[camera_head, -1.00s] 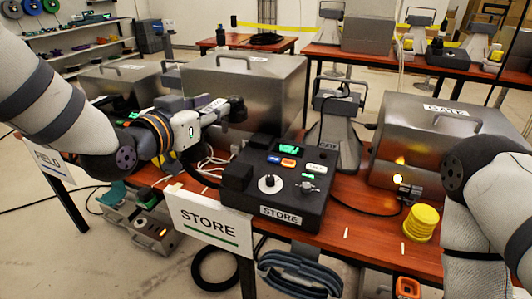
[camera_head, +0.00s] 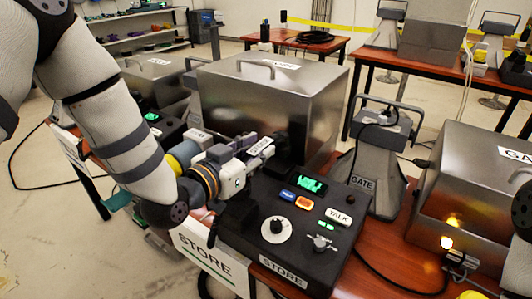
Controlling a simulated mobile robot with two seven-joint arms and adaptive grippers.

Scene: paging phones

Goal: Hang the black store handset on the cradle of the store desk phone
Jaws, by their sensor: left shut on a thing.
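The store desk phone (camera_head: 285,230) is a black box on the red-brown table, with a green-lit screen, a white round knob, coloured buttons and a STORE label on its front. Dark raised blocks, seemingly its cradle (camera_head: 237,214), stand on its left side, partly behind my arm. My left gripper (camera_head: 268,152) is above the back left part of the phone. It is shut on a dark thing, seemingly the black store handset (camera_head: 292,150), which is mostly hidden and blends with the phone. I cannot tell whether the handset touches the cradle. My right gripper is out of view.
A steel case (camera_head: 270,95) stands close behind the phone. A grey horn speaker marked GATE (camera_head: 372,180) and another steel case (camera_head: 465,190) with lit amber lamps are to the right. A white STORE sign (camera_head: 205,258) hangs at the front edge. Cables cross the table.

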